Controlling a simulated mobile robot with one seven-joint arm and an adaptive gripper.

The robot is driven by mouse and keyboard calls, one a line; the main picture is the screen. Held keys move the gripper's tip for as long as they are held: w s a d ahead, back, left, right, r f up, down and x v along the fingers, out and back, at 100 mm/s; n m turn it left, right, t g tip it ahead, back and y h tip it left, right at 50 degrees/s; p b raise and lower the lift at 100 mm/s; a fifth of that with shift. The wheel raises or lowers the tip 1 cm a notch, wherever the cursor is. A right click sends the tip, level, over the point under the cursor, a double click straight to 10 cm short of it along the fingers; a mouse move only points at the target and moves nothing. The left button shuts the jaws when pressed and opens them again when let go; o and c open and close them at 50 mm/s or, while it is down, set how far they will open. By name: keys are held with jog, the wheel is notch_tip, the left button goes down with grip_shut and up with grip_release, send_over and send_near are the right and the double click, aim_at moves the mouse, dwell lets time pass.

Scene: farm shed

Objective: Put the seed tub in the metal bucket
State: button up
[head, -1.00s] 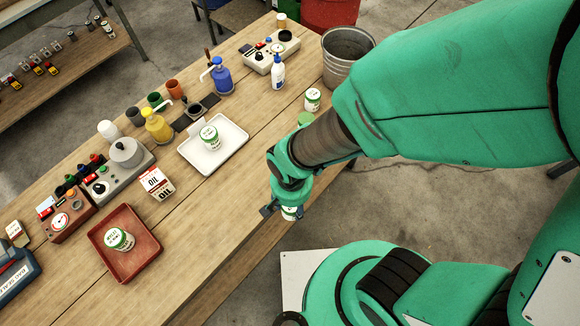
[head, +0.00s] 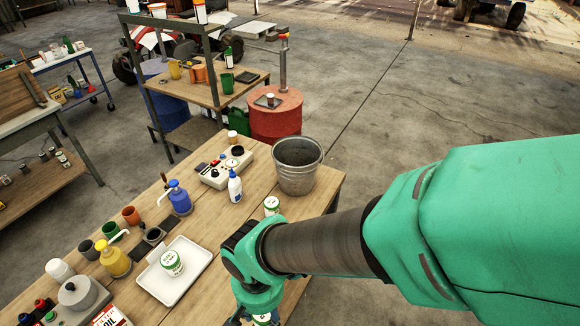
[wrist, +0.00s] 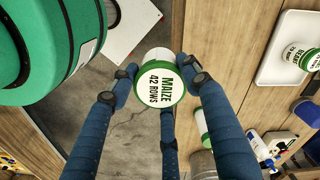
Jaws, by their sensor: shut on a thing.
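A white seed tub with a green rim, labelled "MAIZE 42 ROWS" (wrist: 160,85), is between the fingers of my gripper (wrist: 160,77), which is shut on it. In the head view the held tub (head: 262,319) shows only partly at the bottom edge, below my gripper's wrist. The tub is over the table's near edge, with floor behind it in the wrist view. The grey metal bucket (head: 297,178) stands upright at the table's far right end, beyond and apart from my gripper. The visible part of its inside looks empty.
A similar tub (head: 271,206) stands in front of the bucket, and another (head: 172,263) is on the white tray (head: 193,283). A blue-capped glue bottle (head: 235,188), a control box (head: 222,168) and pump bottles stand left of the bucket. A red drum (head: 275,118) stands behind it.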

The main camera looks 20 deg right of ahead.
notch_tip(320, 180, up, 7)
jog(key=shift+f, duration=0.15)
jog(key=shift+w+a+r+m, duration=0.15)
jog(key=shift+w+r, duration=0.05)
jog(key=shift+w, duration=0.4)
jog(key=shift+w+a+r+m, duration=0.15)
jog(key=shift+w, duration=0.4)
jog(key=w+r+m+p, duration=0.2)
jog(key=w+r, duration=0.1)
jog(key=w, duration=0.6)
jog(key=w+r+m+p, duration=0.1)
jog(key=w+r+m, duration=0.15)
jog(key=w, duration=0.65)
jog(key=m+p, duration=0.6)
jog(key=m, duration=0.6)
send_over(300, 151)
jog(key=s+a, duration=0.2)
jog(key=s, duration=0.4)
notch_tip(300, 151, down, 17)
jog(key=shift+w+d+f, duration=0.1)
jog(key=shift+w+f, duration=0.1)
jog(key=shift+f, duration=0.05)
jog(key=shift+f, duration=0.15)
